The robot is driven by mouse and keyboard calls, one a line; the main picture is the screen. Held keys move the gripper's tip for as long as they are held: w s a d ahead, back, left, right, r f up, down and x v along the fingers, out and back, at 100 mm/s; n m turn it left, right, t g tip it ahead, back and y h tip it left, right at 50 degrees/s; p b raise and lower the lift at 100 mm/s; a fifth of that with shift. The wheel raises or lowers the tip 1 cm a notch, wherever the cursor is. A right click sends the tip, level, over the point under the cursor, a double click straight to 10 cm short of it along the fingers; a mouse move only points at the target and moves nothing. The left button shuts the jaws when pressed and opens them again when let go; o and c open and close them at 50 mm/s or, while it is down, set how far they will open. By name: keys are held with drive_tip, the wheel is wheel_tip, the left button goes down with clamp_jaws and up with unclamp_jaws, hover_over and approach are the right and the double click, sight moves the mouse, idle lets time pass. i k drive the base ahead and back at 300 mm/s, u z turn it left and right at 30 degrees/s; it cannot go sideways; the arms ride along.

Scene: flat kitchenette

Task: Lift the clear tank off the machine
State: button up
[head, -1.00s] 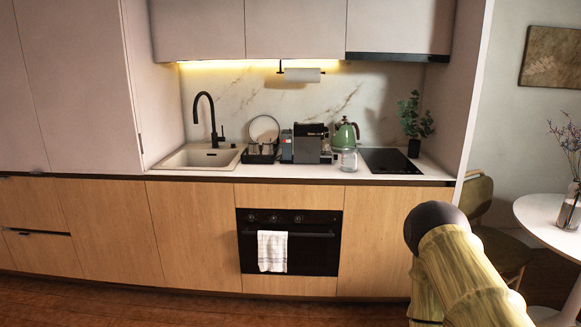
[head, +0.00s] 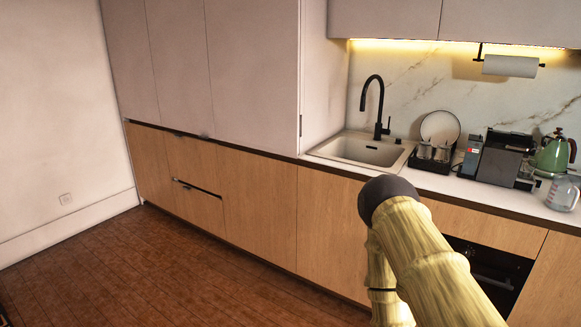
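The dark coffee machine (head: 502,158) stands on the white counter at the right, between the dish rack and the green kettle. A narrow grey-blue part (head: 472,157) sits against its left side. I cannot tell whether this part is the clear tank. My arm, yellowish with a dark rounded joint, rises at the lower right in front of the cabinets. My gripper is not in view, and nothing is seen touching the machine.
A clear glass jug (head: 563,193) and a green kettle (head: 555,154) stand right of the machine. A black dish rack (head: 433,160) with cups and a plate is left of it, beside the sink (head: 362,148). Wood floor (head: 150,265) is open at the left.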

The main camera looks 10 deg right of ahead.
sight(473, 151)
drive_tip(key=u, duration=0.45)
drive_tip(key=i, duration=2.8)
drive_tip(key=z, duration=1.65)
drive_tip(key=i, duration=0.75)
drive_tip(key=z, duration=0.75)
